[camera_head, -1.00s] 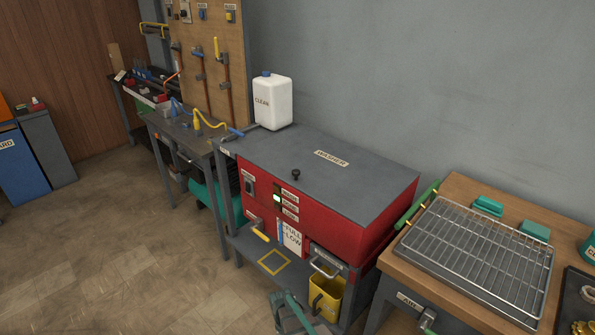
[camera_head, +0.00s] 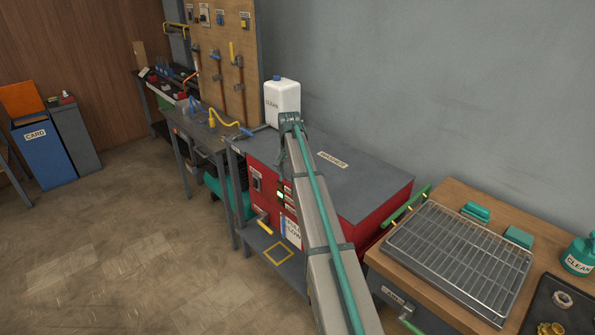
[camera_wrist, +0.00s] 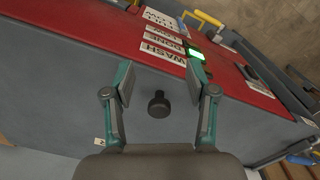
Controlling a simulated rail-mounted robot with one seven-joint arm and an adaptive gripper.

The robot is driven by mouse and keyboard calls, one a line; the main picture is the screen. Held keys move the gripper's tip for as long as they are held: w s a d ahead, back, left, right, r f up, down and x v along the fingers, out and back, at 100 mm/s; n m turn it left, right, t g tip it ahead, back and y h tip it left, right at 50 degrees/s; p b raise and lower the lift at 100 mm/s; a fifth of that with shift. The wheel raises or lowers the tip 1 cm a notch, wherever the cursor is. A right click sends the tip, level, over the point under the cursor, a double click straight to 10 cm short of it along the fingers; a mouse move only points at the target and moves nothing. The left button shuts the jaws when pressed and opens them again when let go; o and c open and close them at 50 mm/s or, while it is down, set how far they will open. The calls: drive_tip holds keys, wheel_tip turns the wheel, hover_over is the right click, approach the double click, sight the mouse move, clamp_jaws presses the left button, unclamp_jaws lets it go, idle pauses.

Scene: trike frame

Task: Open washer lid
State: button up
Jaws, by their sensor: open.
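The washer (camera_head: 380,208) is a red box with a flat grey lid (camera_head: 365,180) marked WASHER. The lid lies flat and shut on the box. In the head view my arm crosses the lid and hides its knob. In the wrist view the black round knob (camera_wrist: 158,103) stands on the grey lid (camera_wrist: 75,105). My gripper (camera_wrist: 160,80) is open above the lid, with the knob showing between its two fingers. I see no finger touching the knob. My fingertips cannot be made out in the head view.
A wooden bench (camera_head: 455,195) with a wire rack (camera_head: 460,255) is at the right. The washer's front carries labels and a lit green indicator (camera_wrist: 195,53). Open floor lies to the left.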

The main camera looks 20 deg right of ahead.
drive_tip(key=shift+m, duration=0.8)
drive_tip(key=w+d+r, duration=0.1)
drive_tip(key=r, duration=0.1)
drive_tip(key=w+d+r, duration=0.2)
drive_tip(key=r, duration=0.1)
drive_tip(key=w+d+r, duration=0.1)
drive_tip(key=r, duration=0.2)
drive_tip(key=shift+w+d+r, duration=0.1)
drive_tip(key=shift+w+d, duration=0.05)
drive_tip(key=shift+d, duration=0.2)
wheel_tip(320, 180, down, 10)
drive_tip(key=p, duration=0.3)
drive_tip(key=shift+d, duration=0.1)
drive_tip(key=shift+c, duration=0.2)
clamp_jaws()
